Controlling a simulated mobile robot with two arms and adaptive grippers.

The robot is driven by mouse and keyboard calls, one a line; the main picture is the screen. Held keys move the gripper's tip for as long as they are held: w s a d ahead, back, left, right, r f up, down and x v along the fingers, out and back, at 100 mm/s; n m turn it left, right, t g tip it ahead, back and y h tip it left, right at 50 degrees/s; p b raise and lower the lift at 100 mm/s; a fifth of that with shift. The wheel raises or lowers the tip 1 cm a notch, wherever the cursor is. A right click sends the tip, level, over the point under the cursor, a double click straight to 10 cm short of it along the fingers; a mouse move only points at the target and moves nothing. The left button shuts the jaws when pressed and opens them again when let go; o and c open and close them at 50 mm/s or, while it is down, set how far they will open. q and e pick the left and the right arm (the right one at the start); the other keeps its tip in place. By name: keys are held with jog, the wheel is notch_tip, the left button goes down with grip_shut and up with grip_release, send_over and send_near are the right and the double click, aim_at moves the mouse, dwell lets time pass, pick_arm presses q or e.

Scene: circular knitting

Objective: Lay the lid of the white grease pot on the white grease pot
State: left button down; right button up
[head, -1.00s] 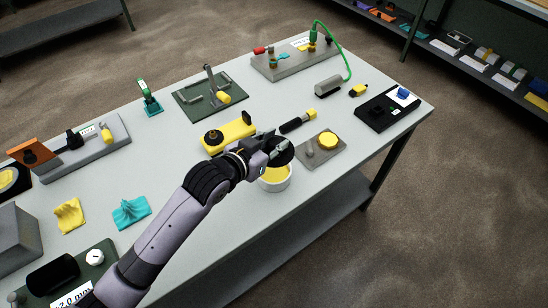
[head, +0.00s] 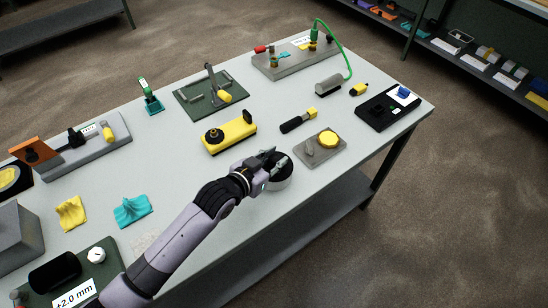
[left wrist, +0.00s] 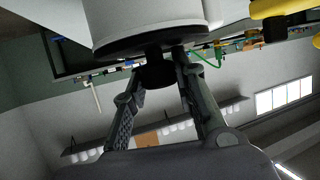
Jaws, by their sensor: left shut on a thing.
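The white grease pot (head: 279,184) stands near the front edge of the table. Its dark lid (head: 284,168) covers its mouth, and the yellow grease is hidden. My left gripper (head: 268,163) is at the lid, shut on its knob. In the left wrist view the black knob (left wrist: 158,70) sits between the two fingers. The lid's dark disc (left wrist: 150,41) lies against the white pot wall (left wrist: 140,14) with no clear gap. I cannot tell if it is fully seated. My right gripper is not in view.
A grey plate with a yellow round part (head: 328,139) lies close right of the pot. A yellow block (head: 229,136) and a black-and-yellow tool (head: 298,121) lie behind. A teal cloth (head: 132,210) lies to the left.

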pick_arm(q)
jog(key=c, duration=1.3)
grip_release()
jog(key=shift+f, duration=0.1)
jog(key=shift+r, duration=0.45)
jog(key=b+v, duration=0.1)
jog(key=v, duration=1.1)
jog(key=shift+f, duration=0.25)
